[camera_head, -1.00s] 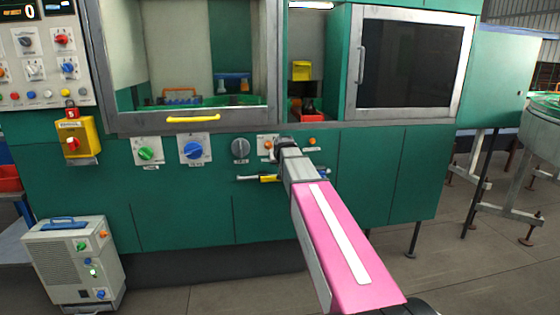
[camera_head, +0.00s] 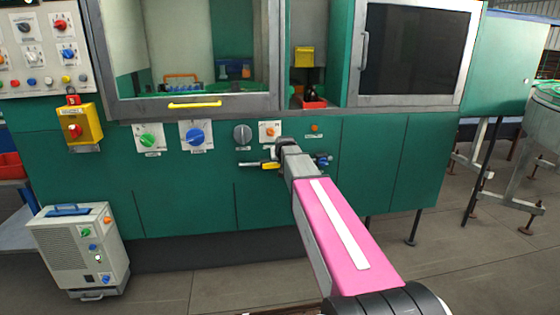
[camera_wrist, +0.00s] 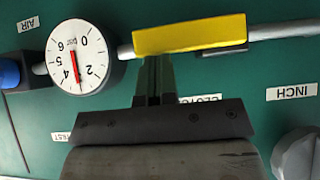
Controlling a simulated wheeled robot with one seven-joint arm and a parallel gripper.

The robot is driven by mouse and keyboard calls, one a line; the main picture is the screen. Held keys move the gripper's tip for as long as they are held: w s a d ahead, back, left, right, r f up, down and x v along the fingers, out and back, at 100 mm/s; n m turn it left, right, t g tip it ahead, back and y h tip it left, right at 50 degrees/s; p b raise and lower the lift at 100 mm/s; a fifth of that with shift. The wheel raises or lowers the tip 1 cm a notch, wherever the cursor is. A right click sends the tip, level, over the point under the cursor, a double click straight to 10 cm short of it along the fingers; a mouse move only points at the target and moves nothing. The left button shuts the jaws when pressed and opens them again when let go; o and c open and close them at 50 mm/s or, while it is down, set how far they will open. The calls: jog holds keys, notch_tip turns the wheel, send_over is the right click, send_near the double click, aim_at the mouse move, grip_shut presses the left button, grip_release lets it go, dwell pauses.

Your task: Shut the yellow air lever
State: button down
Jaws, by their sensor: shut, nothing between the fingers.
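The yellow air lever (camera_head: 270,166) is on a thin silver pipe low on the green machine front. In the wrist view the lever (camera_wrist: 190,34) lies roughly along the pipe, slightly tilted. My gripper (camera_wrist: 154,68) is shut and empty, its fingertips right at the lever's lower edge in that view; I cannot tell if they touch. In the head view my gripper (camera_head: 282,147) is just above and beside the lever, and my arm hides part of the pipe.
A round white gauge (camera_wrist: 78,57) with a red needle sits beside the lever, with a blue part (camera_wrist: 10,72) beyond it. A grey knob (camera_wrist: 298,155) is at the lower right. Green (camera_head: 148,138) and blue (camera_head: 195,135) dials are on the panel.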

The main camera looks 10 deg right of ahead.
jog(key=shift+f, duration=0.1)
jog(key=shift+a+f+m+t+y, duration=0.5)
jog(key=shift+f+m+y, duration=0.75)
jog(key=shift+f+y, duration=0.55)
jog(key=shift+a+f+m+t+y, duration=0.35)
jog(key=shift+a+f+m+y, duration=0.2)
jog(key=shift+f+m+y, duration=0.95)
jog(key=shift+a+f+m+t+y, duration=0.5)
jog(key=shift+f+m+y, duration=0.45)
jog(key=shift+f+y, duration=1.15)
jog(key=shift+a+r+y, duration=0.1)
jog(key=shift+a+y, duration=0.05)
jog(key=shift+y, duration=0.15)
jog(key=s+d, duration=0.7)
jog(key=d, duration=0.4)
jog(key=shift+d, duration=0.2)
